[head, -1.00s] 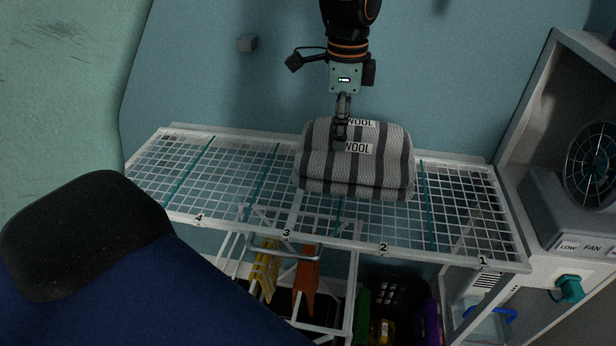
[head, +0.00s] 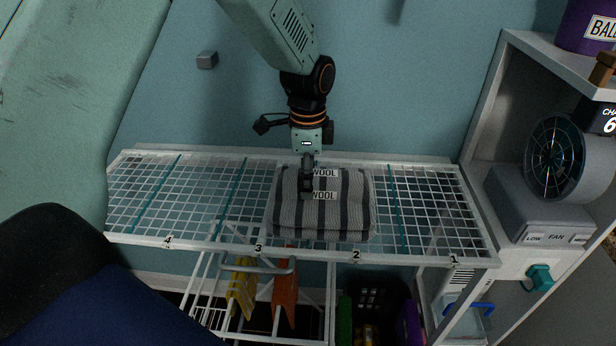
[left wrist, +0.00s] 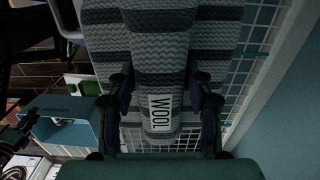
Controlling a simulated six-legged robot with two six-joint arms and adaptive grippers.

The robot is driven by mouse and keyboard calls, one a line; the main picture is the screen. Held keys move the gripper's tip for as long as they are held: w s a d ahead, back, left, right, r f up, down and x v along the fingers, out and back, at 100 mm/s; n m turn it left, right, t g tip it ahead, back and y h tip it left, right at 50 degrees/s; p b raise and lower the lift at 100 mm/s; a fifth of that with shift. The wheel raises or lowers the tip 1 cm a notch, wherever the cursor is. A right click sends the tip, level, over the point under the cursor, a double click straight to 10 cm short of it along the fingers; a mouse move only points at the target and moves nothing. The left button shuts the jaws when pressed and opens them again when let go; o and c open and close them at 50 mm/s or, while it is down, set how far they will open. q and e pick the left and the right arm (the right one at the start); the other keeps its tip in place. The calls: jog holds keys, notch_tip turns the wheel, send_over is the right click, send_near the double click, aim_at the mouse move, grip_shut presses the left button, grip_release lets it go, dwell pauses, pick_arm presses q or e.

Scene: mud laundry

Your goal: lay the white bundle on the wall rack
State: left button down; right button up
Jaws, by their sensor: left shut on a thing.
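A grey-and-white striped bundle with two WOOL labels (head: 352,210) is at the wall rack (head: 200,205), over the part marked 2 and reaching left towards 3. I cannot tell whether it rests on the grid or hangs just above it. My left gripper (head: 307,188) comes down from above and is shut on the bundle's left-middle part. In the left wrist view its fingers (left wrist: 160,105) stand on both sides of a labelled fold of the bundle (left wrist: 160,60). My right gripper is not in view.
The rack's grid is bare at left and right. A fan (head: 555,158) stands on a unit at the right. Yellow (head: 241,288) and orange cloths (head: 285,290) hang below the rack, with a dark crate (head: 380,300) lower down.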

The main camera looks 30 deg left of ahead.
pick_arm(q)
jog(key=shift+w+a+f, duration=0.15)
jog(key=shift+a, duration=0.05)
jog(key=shift+d+f, duration=0.1)
jog(key=c, duration=0.6)
grip_release()
jog(key=shift+d, duration=0.15)
jog(key=shift+o, duration=0.2)
jog(key=shift+a, duration=0.2)
notch_tip(320, 180, up, 12)
